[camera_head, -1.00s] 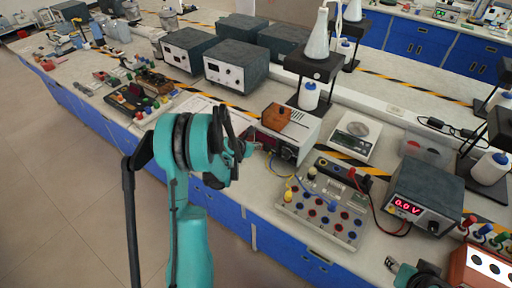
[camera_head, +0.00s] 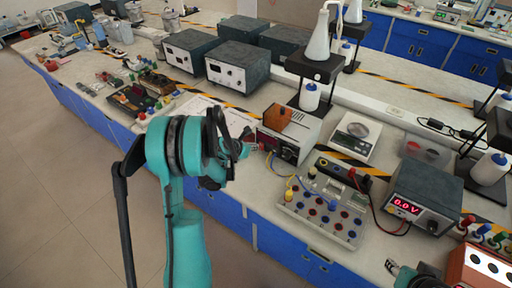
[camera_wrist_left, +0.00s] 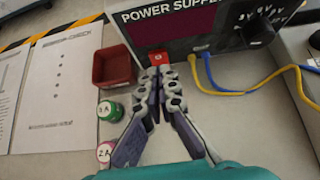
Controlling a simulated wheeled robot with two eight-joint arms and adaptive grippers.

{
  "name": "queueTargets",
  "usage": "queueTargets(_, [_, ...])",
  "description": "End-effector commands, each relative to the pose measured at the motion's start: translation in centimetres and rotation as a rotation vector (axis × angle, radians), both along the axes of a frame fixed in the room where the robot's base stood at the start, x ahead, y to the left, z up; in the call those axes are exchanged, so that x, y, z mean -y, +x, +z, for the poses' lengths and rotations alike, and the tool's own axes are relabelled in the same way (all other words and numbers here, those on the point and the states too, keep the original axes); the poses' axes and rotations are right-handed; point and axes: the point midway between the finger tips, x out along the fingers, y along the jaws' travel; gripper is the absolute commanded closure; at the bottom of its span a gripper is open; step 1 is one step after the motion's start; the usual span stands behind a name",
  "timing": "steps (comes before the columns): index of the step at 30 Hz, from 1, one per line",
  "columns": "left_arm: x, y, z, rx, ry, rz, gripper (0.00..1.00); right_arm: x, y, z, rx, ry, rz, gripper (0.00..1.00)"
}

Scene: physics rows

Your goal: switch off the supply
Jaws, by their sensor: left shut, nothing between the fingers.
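The power supply (camera_head: 300,133) is a pale box with a brown block on top, in the middle of the bench. In the left wrist view its front (camera_wrist_left: 190,30) shows the label, a dark display with no digits visible, and a black knob. A red rocker switch (camera_wrist_left: 159,57) sits low on the front. My left gripper (camera_wrist_left: 158,72) is shut and empty, its tips right at the switch; I cannot tell whether they touch it. In the head view the left gripper (camera_head: 245,150) is partly hidden by its own arm. My right gripper (camera_head: 393,266) shows only partly at the bottom right.
Yellow and blue leads (camera_wrist_left: 245,88) leave the front right of the switch. A red tray (camera_wrist_left: 114,68) and green and pink weights stand at left. A terminal board (camera_head: 322,212) and another supply reading 0.0 V (camera_head: 425,190) stand to the right.

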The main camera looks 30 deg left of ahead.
Motion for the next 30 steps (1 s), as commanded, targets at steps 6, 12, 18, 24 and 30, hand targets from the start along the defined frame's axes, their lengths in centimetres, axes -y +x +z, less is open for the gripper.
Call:
queueTargets(6, [-0.5,-3.0,3.8,0.0,0.0,-0.001,1.0,0.0,0.0,1.5,0.0,0.0,0.0,0.6])
queueTargets(12, [-0.6,-5.3,6.7,0.001,0.0,-0.001,1.0,0.0,0.0,2.6,0.0,0.0,0.0,0.6])
queueTargets(18, [-0.7,-6.4,7.9,0.0,0.0,-0.002,1.0,0.0,0.0,3.0,0.0,0.0,0.0,0.6])
queueTargets(24, [-0.7,-6.5,8.0,0.0,0.0,-0.003,1.0,0.0,0.0,3.0,0.0,0.0,0.0,0.6])
queueTargets(30, [-0.7,-6.5,8.0,0.0,0.0,-0.003,1.0,0.0,0.0,3.0,0.0,0.0,0.0,0.6])
